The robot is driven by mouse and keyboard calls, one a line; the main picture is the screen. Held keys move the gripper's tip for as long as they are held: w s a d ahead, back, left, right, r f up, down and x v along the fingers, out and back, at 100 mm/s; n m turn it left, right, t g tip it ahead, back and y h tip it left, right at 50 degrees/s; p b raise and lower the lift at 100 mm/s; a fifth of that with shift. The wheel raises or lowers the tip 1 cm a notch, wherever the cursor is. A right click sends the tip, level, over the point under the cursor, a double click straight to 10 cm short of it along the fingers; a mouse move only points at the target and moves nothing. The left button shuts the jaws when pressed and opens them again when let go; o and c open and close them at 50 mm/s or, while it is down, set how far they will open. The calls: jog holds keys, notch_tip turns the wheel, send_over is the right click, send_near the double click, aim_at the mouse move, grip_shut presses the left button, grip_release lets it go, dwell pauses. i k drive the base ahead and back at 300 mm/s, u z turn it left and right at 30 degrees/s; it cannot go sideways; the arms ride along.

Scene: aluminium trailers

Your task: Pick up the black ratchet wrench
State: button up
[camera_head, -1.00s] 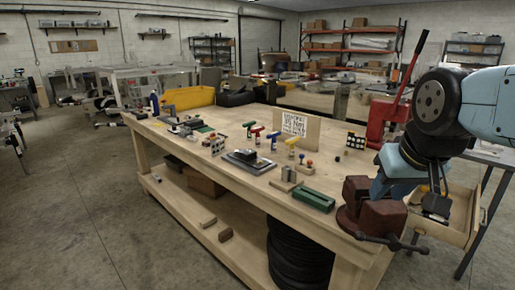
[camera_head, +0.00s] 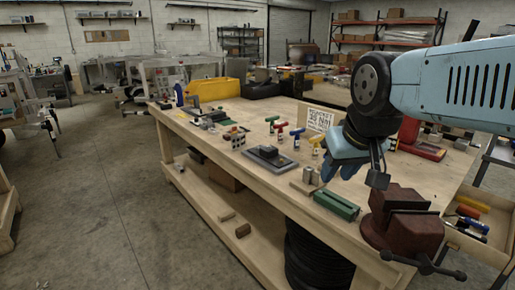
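I cannot pick out the black ratchet wrench with certainty. Several small tools with red, yellow and blue handles lie in the open drawer (camera_head: 495,249) at the right, and some dark parts beside them are too small to name. A dark grey block-like item (camera_head: 268,157) lies on the workbench (camera_head: 215,160). My gripper (camera_head: 378,180) hangs above the front right of the bench, left of and above the dark red vise (camera_head: 405,222). Its fingers are dark and small, so I cannot tell whether they are open or shut. Nothing is clearly held.
A green box (camera_head: 336,205), a small wooden stand (camera_head: 308,183) and coloured T-handled tools (camera_head: 296,138) stand on the bench. A sign (camera_head: 320,118) and a yellow bin (camera_head: 215,91) are farther back. A red press (camera_head: 420,140) is behind my arm. Floor at left is open.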

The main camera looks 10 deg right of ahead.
aim_at(477, 237)
jog(key=u, duration=1.2)
jog(key=i, duration=0.1)
jog(key=z, duration=2.85)
jog(key=k, duration=0.95)
jog(key=z, duration=0.2)
jog(key=i, duration=0.9)
jog(key=u, duration=0.05)
